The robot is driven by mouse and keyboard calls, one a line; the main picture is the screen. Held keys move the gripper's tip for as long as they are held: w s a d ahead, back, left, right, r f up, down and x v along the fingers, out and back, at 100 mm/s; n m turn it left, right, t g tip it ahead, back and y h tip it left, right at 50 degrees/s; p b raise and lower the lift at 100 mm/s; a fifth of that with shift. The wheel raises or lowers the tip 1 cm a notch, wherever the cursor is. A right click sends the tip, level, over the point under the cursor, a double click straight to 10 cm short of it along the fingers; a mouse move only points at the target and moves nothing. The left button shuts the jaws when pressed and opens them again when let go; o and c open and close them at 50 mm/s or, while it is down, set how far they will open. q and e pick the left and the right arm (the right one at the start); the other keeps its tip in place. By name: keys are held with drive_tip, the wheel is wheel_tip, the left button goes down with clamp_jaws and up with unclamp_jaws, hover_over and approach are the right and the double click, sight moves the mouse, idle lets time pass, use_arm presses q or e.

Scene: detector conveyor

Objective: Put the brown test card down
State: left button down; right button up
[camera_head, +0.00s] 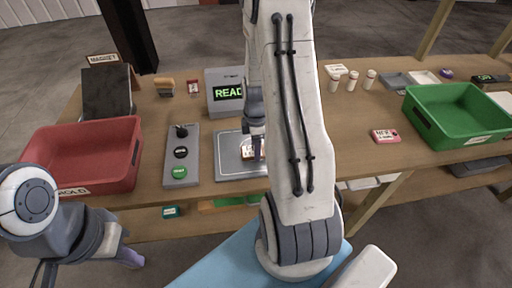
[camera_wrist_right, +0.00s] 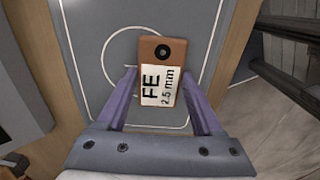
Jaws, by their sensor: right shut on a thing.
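The brown test card (camera_wrist_right: 176,51) has a dark round hole and a white label reading "FE 2.5 mm". My right gripper (camera_wrist_right: 160,98) has its purple fingers on both sides of it and is shut on it. The card is over the grey plate (camera_wrist_right: 97,58) with a white outline and circle. Whether it touches the plate cannot be told. In the head view the card and right gripper (camera_head: 254,148) are partly hidden by my right arm, above the plate (camera_head: 226,167). My left gripper (camera_head: 131,258) is low at the left, off the table's front edge; its opening is unclear.
A display (camera_head: 228,94) showing "READ" stands behind the plate. A button panel (camera_head: 181,143) is left of it. A red bin (camera_head: 122,138) is at left, a green bin (camera_head: 463,102) at right. A pink card (camera_head: 384,136) lies on clear table right of my arm.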

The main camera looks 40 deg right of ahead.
drive_tip(key=shift+f, duration=0.5)
drive_tip(key=shift+f, duration=0.1)
drive_tip(key=o, duration=1.4)
wheel_tip(320, 180, up, 12)
drive_tip(key=b, duration=0.1)
drive_tip(key=s+a+r+m, duration=0.1)
drive_tip(key=a+r, duration=0.1)
drive_tip(key=a, duration=0.7)
drive_tip(key=s+a+r, duration=0.1)
drive_tip(key=a+r, duration=0.1)
drive_tip(key=a, duration=0.7)
drive_tip(key=s+a+r+m+y, duration=0.1)
drive_tip(key=s+a+r+m, duration=0.1)
drive_tip(key=s+a, duration=1)
drive_tip(key=shift+s+a+r+m, duration=0.15)
drive_tip(key=shift+s+a+m, duration=0.25)
drive_tip(key=shift+s+m, duration=0.55)
